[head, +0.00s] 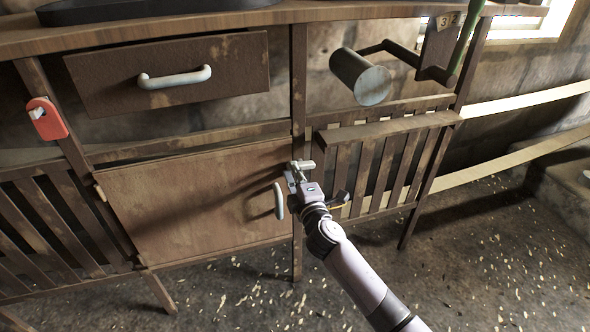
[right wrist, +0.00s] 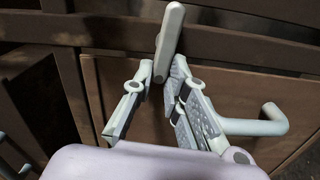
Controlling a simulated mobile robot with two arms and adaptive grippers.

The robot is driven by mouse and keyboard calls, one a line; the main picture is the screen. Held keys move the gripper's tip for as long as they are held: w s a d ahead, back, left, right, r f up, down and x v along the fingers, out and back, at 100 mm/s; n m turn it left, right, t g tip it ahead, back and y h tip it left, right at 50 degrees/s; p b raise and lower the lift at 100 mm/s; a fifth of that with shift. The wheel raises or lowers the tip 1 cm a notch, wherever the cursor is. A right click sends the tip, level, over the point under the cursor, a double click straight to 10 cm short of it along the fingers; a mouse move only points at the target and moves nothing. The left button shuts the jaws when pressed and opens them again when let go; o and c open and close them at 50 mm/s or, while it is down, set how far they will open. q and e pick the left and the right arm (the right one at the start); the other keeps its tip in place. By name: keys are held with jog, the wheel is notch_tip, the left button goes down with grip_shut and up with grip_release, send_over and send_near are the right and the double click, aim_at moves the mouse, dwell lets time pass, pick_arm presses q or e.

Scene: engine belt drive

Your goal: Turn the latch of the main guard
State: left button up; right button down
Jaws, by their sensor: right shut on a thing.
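The main guard looks to be the brown wooden door (head: 190,205) under the drawer, and it appears closed. A pale grey handle (head: 279,201) is on its right side and also shows in the right wrist view (right wrist: 262,124). The latch (head: 304,165), a small pale bar, sits on the post by the door's upper right corner. In the right wrist view the latch (right wrist: 170,38) stands slightly tilted, its lower end between the fingertips. My right gripper (head: 295,177) is shut on the latch; its fingers (right wrist: 163,72) are on either side of it. My left gripper is not in view.
A drawer (head: 170,75) with a pale handle is above the door. A grey cylinder (head: 361,78) on a dark crank hangs at the upper right. The floor in front is open.

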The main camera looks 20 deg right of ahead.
jog(key=shift+f+n, duration=0.15)
jog(key=shift+n, duration=0.45)
jog(key=c, duration=1.6)
grip_release()
jog(key=s, duration=1.2)
jog(key=shift+d, duration=0.15)
